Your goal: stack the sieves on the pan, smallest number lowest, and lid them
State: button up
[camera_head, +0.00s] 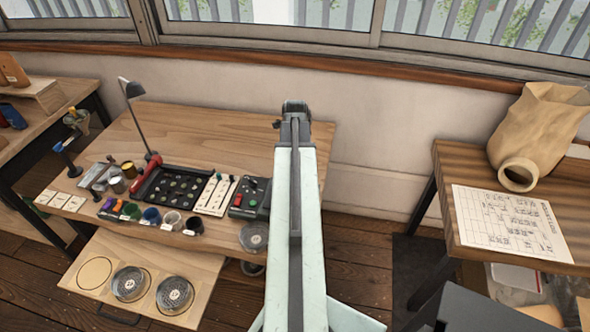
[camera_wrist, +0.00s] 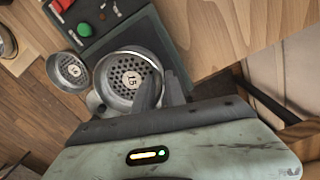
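In the wrist view my gripper (camera_wrist: 162,90) has one finger inside and one outside the rim of a metal sieve marked 15 (camera_wrist: 117,72). It appears shut on that rim. A second sieve (camera_wrist: 68,72), its number too small to be sure of, lies left of it. A grey round metal part (camera_wrist: 95,102) shows partly behind the held sieve; I cannot tell what it is. In the head view two numbered sieves (camera_head: 130,283) (camera_head: 174,295) lie on a pulled-out board. A round sieve-like piece (camera_head: 254,237) is at the desk's front right. My arm hides the gripper there.
The board (camera_head: 135,255) has an empty ring (camera_head: 95,272) at its left. The desk's back is clear. A side table (camera_head: 465,230) holds a sack (camera_head: 540,130).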

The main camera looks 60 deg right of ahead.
notch_tip(320, 180, up, 11)
jog(key=p, duration=1.1)
dwell(0.6)
jog(key=w+a+f+n+b, duration=0.1)
jog(key=w+a+n, duration=0.6)
jog(key=w+a, duration=1.6)
jog(key=a+n, duration=2.8)
jog(key=shift+a+f+n+b, duration=0.25)
jog(key=shift+f+n+b, duration=0.05)
jog(key=shift+n, duration=0.1)
